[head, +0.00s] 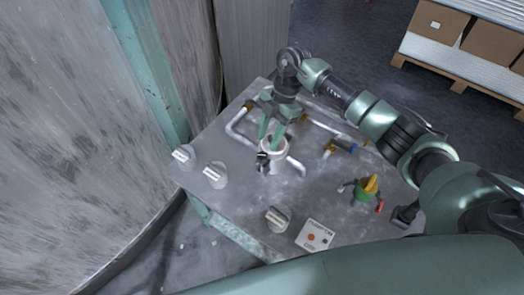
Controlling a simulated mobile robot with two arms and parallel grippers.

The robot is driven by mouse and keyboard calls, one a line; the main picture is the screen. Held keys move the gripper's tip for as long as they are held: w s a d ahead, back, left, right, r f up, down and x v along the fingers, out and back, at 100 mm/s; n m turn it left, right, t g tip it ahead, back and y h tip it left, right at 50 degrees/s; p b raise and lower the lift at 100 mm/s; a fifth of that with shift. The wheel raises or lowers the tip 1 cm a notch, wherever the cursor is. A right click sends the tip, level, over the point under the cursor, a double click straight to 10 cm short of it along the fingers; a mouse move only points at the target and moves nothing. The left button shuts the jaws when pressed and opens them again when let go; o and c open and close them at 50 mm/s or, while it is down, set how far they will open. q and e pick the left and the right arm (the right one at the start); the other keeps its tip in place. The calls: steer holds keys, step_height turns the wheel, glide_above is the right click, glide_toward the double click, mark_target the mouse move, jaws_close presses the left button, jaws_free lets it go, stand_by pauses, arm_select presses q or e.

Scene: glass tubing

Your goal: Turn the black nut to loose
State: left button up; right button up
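A pale cylindrical fitting (274,159) stands on the grey metal table, with a pale bent tube at its right. A small black part (262,161), which looks like the black nut, shows at its left side. My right gripper (271,140) points down from above. Its two green fingers are apart, with their tips at the top of the fitting. Whether they touch or clamp anything there is too small to tell. My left gripper is not in view.
A large grey wall stands at the left. Boxes on a pallet are at the upper right.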

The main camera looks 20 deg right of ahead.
mark_target(262, 155)
steer(key=x, duration=0.5)
steer(key=shift+s+a, duration=0.1)
steer(key=shift+a+f, duration=0.15)
steer(key=shift+f, duration=0.25)
steer(key=c, duration=0.7)
jaws_close()
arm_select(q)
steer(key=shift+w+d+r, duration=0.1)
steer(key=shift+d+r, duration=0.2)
